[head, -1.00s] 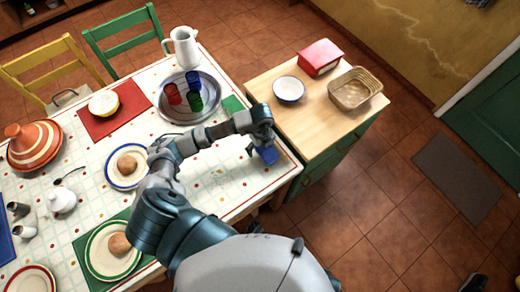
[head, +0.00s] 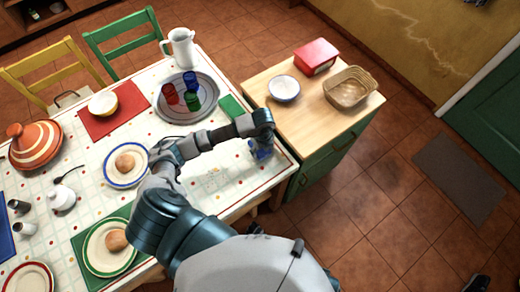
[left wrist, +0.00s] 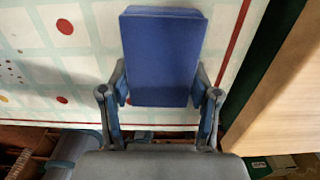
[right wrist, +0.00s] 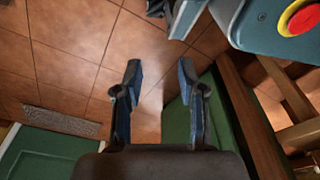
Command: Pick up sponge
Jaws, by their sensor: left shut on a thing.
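The blue sponge (left wrist: 160,55) is a flat rectangular block between the two fingers of my left gripper (left wrist: 160,88) in the left wrist view. Both fingers touch its sides, and the gripper is shut on it. In the head view my left gripper (head: 260,150) is at the right edge of the dining table, and only a small blue patch shows there. In the left wrist view the patterned tablecloth lies behind the sponge; I cannot tell the gap. My right gripper (right wrist: 160,75) is open and empty, with tiled floor behind it. The head view does not show it.
The wooden-topped green cabinet (head: 300,125) beside the table bears a white bowl (head: 284,88), a red box (head: 317,57) and a basket (head: 350,88). On the table are a tray with coloured cups (head: 212,112), a white jug (head: 181,48) and a plate with bread (head: 112,170).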

